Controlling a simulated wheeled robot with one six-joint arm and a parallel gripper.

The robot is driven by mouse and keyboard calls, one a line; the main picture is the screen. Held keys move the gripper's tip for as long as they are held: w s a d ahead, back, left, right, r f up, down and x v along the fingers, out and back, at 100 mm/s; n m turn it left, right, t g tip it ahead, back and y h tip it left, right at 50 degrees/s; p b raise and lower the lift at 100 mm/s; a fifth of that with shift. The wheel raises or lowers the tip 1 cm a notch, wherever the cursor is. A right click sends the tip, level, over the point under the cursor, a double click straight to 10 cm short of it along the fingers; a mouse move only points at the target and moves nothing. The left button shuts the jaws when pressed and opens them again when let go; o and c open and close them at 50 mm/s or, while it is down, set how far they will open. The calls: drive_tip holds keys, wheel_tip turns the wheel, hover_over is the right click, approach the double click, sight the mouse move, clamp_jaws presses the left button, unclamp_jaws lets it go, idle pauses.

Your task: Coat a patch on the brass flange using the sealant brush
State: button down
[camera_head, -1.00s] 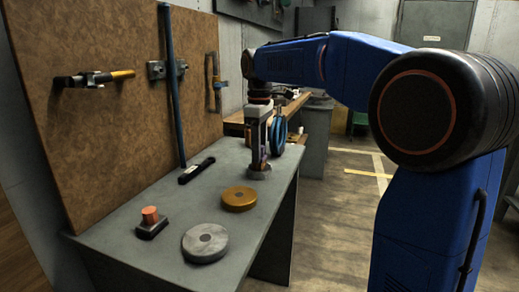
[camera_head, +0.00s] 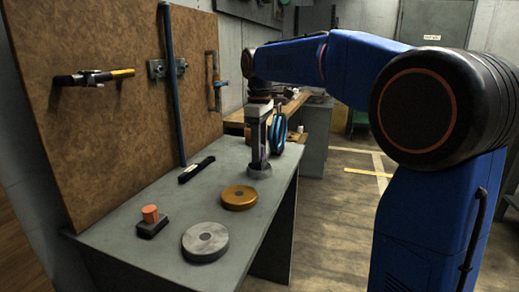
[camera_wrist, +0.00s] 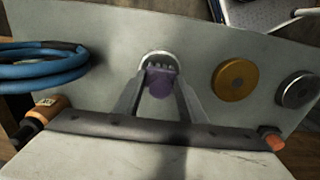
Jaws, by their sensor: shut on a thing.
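The brass flange (camera_head: 238,197) is a flat golden disc lying on the grey bench; it also shows in the wrist view (camera_wrist: 235,79), right of my gripper. My gripper (camera_wrist: 159,70) points down at the far part of the bench, beyond the flange in the head view (camera_head: 258,160). It is shut on a purple piece (camera_wrist: 160,83), which I take to be the sealant brush. Its lower end is at a round grey base (camera_head: 258,171) on the bench. The bristles are not clearly visible.
A silver disc (camera_head: 205,242) lies nearer than the flange. An orange knob on a dark block (camera_head: 152,224) and a black bar (camera_head: 196,170) are to the left. The brown board (camera_head: 125,130) rises behind.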

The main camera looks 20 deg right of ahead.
drive_tip(key=shift+r, duration=3.45)
